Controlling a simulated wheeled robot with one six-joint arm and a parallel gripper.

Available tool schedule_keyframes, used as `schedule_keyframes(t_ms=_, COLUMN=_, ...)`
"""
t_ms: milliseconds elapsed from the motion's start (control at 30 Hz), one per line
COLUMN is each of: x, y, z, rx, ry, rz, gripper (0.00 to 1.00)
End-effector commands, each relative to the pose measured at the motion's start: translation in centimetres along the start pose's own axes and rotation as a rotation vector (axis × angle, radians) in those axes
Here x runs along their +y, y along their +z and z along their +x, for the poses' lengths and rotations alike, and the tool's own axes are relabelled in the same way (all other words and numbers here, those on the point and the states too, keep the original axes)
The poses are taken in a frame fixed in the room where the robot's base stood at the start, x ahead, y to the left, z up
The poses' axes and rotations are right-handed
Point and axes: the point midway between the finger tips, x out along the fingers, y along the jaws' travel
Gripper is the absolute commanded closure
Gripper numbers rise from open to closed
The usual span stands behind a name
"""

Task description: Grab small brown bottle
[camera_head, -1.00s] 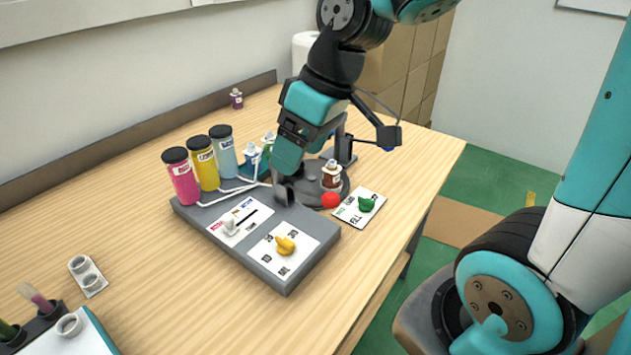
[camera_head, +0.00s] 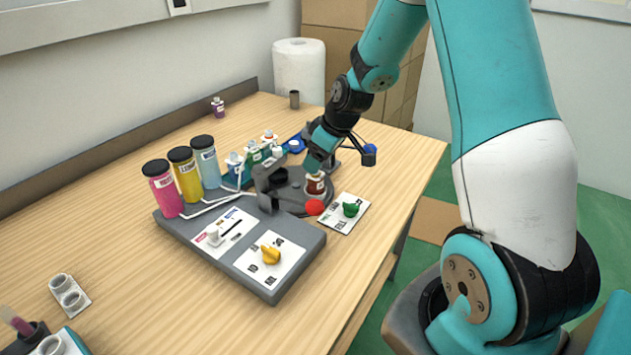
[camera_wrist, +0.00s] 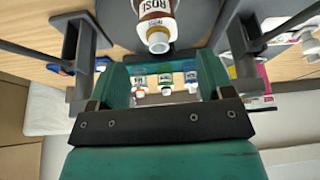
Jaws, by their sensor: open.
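The small brown bottle (camera_head: 316,185) has a white label and a pale cap. It stands upright on the dark round base of the dispenser (camera_head: 290,190). In the wrist view the brown bottle (camera_wrist: 156,22) is near the top centre, between the two spread fingers, with a gap on each side. My gripper (camera_wrist: 156,40) is open and empty. In the head view my gripper (camera_head: 320,160) is just behind and above the bottle, and its fingers are hard to make out.
A red button (camera_head: 314,207) and a card with a green knob (camera_head: 350,210) are close to the bottle. A grey panel (camera_head: 283,285) with a yellow knob lies in front. Pink, yellow and blue cylinders (camera_head: 206,160) stand left, with small capped bottles beside them.

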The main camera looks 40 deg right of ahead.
Motion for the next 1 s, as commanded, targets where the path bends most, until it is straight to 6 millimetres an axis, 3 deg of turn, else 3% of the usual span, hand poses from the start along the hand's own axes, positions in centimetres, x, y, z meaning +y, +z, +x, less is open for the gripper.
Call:
schedule_keyframes(t_ms=233, x=0.0, y=0.2, z=1.8, rx=-0.002, ry=-0.002, rz=0.001, gripper=0.26)
schedule_keyframes(t_ms=500, x=0.0, y=0.5, z=5.5, rx=-0.001, ry=-0.001, rz=0.0, gripper=0.26)
schedule_keyframes(t_ms=800, x=0.1, y=0.5, z=6.0, rx=0.0, ry=0.001, rz=0.0, gripper=0.26)
schedule_keyframes(t_ms=1000, x=0.1, y=0.5, z=6.0, rx=0.0, ry=0.0, rz=0.0, gripper=0.72)
